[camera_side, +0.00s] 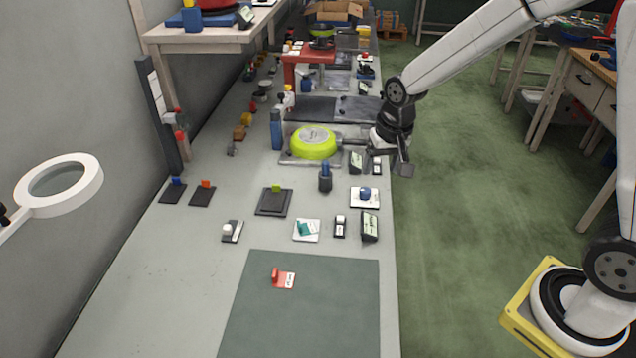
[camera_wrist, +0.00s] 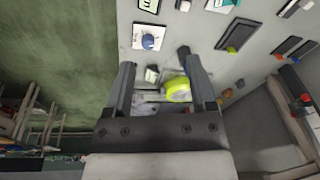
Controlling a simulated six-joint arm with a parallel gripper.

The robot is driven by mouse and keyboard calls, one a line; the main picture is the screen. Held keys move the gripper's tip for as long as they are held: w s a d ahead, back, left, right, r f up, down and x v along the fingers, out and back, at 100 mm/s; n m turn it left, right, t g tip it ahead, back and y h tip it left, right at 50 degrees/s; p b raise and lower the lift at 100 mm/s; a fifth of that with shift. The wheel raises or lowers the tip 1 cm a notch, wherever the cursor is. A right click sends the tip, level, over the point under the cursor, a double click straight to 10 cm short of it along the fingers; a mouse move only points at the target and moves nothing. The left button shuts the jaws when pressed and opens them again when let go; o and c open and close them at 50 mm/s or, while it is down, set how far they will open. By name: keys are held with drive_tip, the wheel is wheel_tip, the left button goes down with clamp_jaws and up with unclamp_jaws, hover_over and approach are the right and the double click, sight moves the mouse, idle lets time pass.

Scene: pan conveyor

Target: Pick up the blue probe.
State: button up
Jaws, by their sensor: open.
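A small blue probe (camera_side: 325,170) appears to stand upright in a dark holder on the grey bench, in front of the lime-green pan (camera_side: 313,143). It is small, so its exact shape is unclear. I cannot make it out for certain in the wrist view. My gripper (camera_side: 388,158) is open and empty, at the bench's right edge, to the right of the pan and apart from the probe. In the wrist view my gripper (camera_wrist: 157,60) shows two spread dark fingers, with the pan (camera_wrist: 177,90) seen between them.
A blue cylinder (camera_side: 277,130) stands left of the pan. A white card with a blue knob (camera_side: 365,197) lies in front of my gripper, also in the wrist view (camera_wrist: 148,42). Several small plates and displays dot the bench. A green mat (camera_side: 310,320) lies in front, mostly clear.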

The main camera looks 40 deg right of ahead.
drive_tip(key=w+d+f+m, duration=0.2)
drive_tip(key=w+m, duration=0.4)
drive_tip(key=w, duration=0.7)
drive_tip(key=m+g, duration=0.2)
drive_tip(key=m, duration=0.4)
hover_over(326, 162)
drive_tip(key=f, duration=0.1)
drive_tip(key=s+f, duration=0.1)
drive_tip(key=f, duration=0.1)
drive_tip(key=shift+w+d+f+m, duration=0.15)
drive_tip(key=shift+w+f+m, duration=0.3)
drive_tip(key=shift+w, duration=0.15)
drive_tip(key=shift+f, duration=0.1)
drive_tip(key=shift+f, duration=1.2)
drive_tip(key=shift+f, duration=0.1)
drive_tip(key=shift+f, duration=2.45)
